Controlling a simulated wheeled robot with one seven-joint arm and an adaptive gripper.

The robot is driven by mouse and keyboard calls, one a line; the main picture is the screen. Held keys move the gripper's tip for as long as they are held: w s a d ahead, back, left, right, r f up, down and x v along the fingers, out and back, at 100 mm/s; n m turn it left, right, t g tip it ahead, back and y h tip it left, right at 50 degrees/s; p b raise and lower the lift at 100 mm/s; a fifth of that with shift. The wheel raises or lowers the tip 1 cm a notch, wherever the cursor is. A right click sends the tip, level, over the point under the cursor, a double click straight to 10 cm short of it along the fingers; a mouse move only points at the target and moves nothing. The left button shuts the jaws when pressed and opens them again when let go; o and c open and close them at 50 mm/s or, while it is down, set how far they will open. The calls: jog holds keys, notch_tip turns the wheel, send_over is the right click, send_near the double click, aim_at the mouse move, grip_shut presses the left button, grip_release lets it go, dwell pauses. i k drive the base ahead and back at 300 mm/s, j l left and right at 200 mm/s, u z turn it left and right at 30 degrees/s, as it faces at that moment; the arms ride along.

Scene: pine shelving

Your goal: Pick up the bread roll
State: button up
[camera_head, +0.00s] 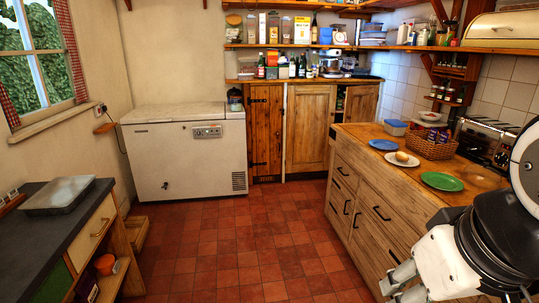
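The bread roll (402,156) is a small, pale tan, rounded thing. It sits on a white plate (391,160) on the wooden counter at the right. My gripper (391,289) is low at the right, in front of the counter's drawers. Its two fingers point left and down and stand apart, with nothing seen between them. The gripper is well below the roll and nearer to me, not touching it.
On the wooden counter (470,183), a green plate (441,181), a blue plate (383,145), a wicker basket (430,148) and a toaster (485,140) stand around the roll. A white chest freezer (185,160) is at the back. The tiled floor (240,250) is clear.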

aim_at(401, 156)
jog(key=i, duration=1.85)
jog(key=i+j+z, duration=0.1)
jog(key=i+z, duration=0.3)
jog(key=i+j+z, duration=0.3)
jog(key=i+z, duration=0.15)
jog(key=i, duration=0.15)
jog(key=i+j+z, duration=0.8)
jog(key=j, duration=0.15)
